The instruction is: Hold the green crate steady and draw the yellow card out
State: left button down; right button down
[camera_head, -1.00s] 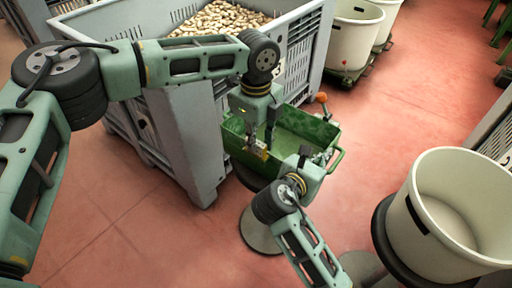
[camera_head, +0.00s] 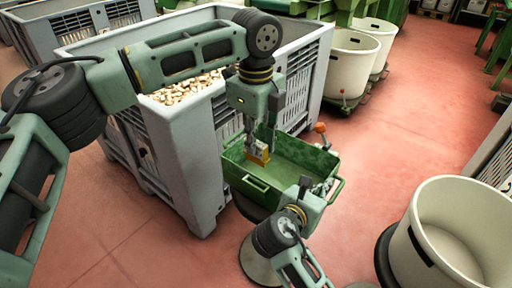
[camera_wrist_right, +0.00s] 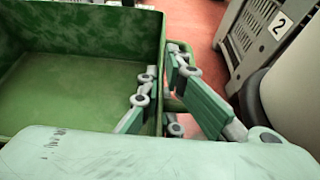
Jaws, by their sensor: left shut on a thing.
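The green crate (camera_head: 250,183) stands open-topped in the middle of the head view, and its corner fills the left of the right wrist view (camera_wrist_right: 85,82). The small yellow card (camera_head: 258,155) is upright over the crate's left part. My left gripper (camera_head: 260,143) points down and is shut on the card's top. I cannot tell whether the card's lower edge is clear of the crate. My right gripper (camera_head: 316,188) is at the crate's right side. In the right wrist view its fingers (camera_wrist_right: 166,75) converge on either side of the crate's edge and handle, which they appear to grip.
A large grey bin (camera_head: 190,150) holding pale corks (camera_head: 187,88) stands close behind and left of the crate. A white tub (camera_head: 450,235) is at the lower right, with more tubs (camera_head: 350,60) behind. Red floor lies open to the right.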

jog(key=c, duration=1.9)
grip_release()
jog(key=shift+o, duration=0.2)
